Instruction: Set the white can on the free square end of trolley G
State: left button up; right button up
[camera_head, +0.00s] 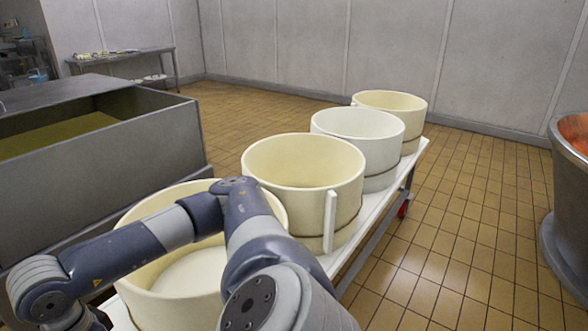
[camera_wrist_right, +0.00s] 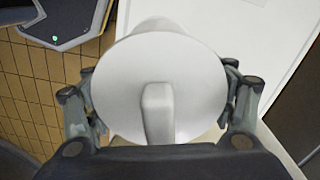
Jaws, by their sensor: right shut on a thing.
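The white can (camera_wrist_right: 190,65) fills the middle of the right wrist view, with a round face and a stubby bar toward the camera. My right gripper (camera_wrist_right: 158,85) is shut on it, with a finger on each side. A white flat surface (camera_wrist_right: 262,35) lies beyond it at the upper right; whether the can touches it cannot be told. In the head view a white trolley (camera_head: 345,255) carries a row of round tubs; no letter G is readable. My arm crosses its near end and hides part of it. Neither gripper shows in the head view.
Three tubs, cream (camera_head: 300,160), whiter (camera_head: 358,122) and cream (camera_head: 390,100), stand behind the nearest cream tub (camera_head: 195,275). A grey vat (camera_head: 160,150) stands left of the trolley. A copper vat (camera_head: 572,135) is at the right edge. Tiled floor (camera_head: 460,230) between is clear.

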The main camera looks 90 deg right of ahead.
pick_arm(q)
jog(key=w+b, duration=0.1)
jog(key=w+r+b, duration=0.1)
jog(key=b, duration=0.1)
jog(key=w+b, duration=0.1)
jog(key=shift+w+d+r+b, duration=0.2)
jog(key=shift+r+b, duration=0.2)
pick_arm(e)
jog(key=s+d+f+m, duration=0.2)
jog(key=d+f+m, duration=0.2)
jog(key=f+m, duration=0.3)
jog(key=shift+f+m, duration=0.4)
jog(key=shift+f, duration=0.25)
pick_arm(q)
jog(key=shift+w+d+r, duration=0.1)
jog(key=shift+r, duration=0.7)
pick_arm(e)
jog(key=w+f, duration=0.2)
jog(key=w, duration=0.6)
jog(key=w+d+f, duration=0.1)
jog(key=w+f, duration=0.2)
jog(key=w, duration=0.4)
jog(key=shift+w, duration=0.4)
pick_arm(q)
jog(key=shift+b, duration=0.35)
pick_arm(e)
jog(key=shift+f, duration=0.15)
